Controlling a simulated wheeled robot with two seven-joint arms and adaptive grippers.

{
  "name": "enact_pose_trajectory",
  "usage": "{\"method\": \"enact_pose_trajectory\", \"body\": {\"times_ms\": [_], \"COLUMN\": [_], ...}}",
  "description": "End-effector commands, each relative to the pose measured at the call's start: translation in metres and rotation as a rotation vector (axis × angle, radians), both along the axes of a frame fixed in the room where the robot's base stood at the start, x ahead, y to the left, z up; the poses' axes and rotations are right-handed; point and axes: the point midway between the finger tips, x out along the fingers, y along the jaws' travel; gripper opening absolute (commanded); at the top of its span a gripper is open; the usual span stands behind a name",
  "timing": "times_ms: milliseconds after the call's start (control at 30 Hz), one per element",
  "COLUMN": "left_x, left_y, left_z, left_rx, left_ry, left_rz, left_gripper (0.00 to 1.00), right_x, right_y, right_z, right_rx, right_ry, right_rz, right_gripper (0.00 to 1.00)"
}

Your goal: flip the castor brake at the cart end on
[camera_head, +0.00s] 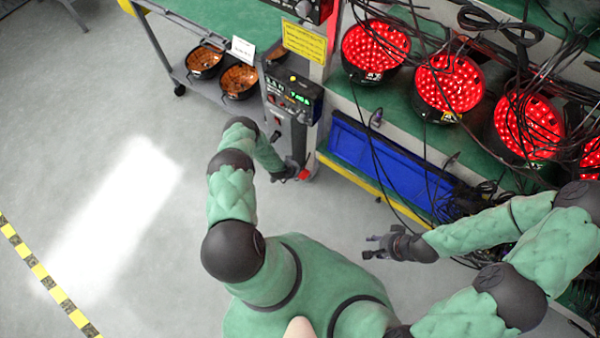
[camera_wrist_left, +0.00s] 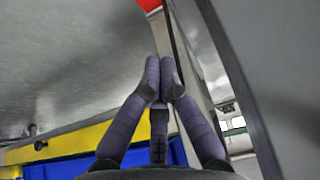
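The castor brake cannot be made out for certain. A small red part (camera_head: 304,174) shows low beside the grey control column (camera_head: 288,130); I cannot tell whether it is the brake. A dark castor (camera_head: 179,90) stands under the far left end of the green-topped frame. My left gripper (camera_head: 292,172) is low at the column's foot, next to the red part, and small in the head view. In the left wrist view its fingers (camera_wrist_left: 162,68) come together with nothing seen between them; a red patch (camera_wrist_left: 148,4) lies beyond. My right gripper (camera_head: 369,246) is open and empty over the floor.
A blue bin (camera_head: 385,165) and yellow rail (camera_head: 350,178) lie right of the column. Red lit lamps (camera_head: 450,83) and loose black cables fill the rack at the right. Orange-brown bowls (camera_head: 239,80) sit on the lower shelf.

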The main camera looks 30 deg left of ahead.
Motion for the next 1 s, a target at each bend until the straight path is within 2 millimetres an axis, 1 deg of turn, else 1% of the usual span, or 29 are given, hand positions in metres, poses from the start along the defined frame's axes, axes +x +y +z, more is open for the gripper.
{"method": "enact_pose_trajectory", "body": {"times_ms": [167,400,633,700,800,1000], "left_x": [0.011,0.033,0.051,0.046,0.043,0.041], "left_y": [-0.002,-0.004,-0.005,-0.005,-0.004,-0.003], "left_z": [-0.023,-0.060,-0.089,-0.100,-0.111,-0.121], "left_rx": [0.000,0.000,0.000,-0.002,-0.002,0.000], "left_ry": [0.000,-0.001,-0.001,0.002,0.001,0.000], "left_rz": [-0.001,0.000,-0.001,0.000,0.001,0.000], "left_gripper": [0.00,0.00,0.00,0.00,0.00,0.00], "right_x": [0.000,0.000,0.000,0.000,0.000,0.000], "right_y": [0.000,0.000,0.000,0.000,0.000,0.000], "right_z": [-0.015,-0.040,-0.063,-0.068,-0.074,-0.080], "right_rx": [0.000,0.000,0.000,0.000,0.000,0.000], "right_ry": [0.000,0.000,0.000,0.000,0.000,0.000], "right_rz": [0.000,0.000,0.000,0.000,0.000,0.000], "right_gripper": [0.40,0.40,0.40,0.40,0.40,0.40]}}
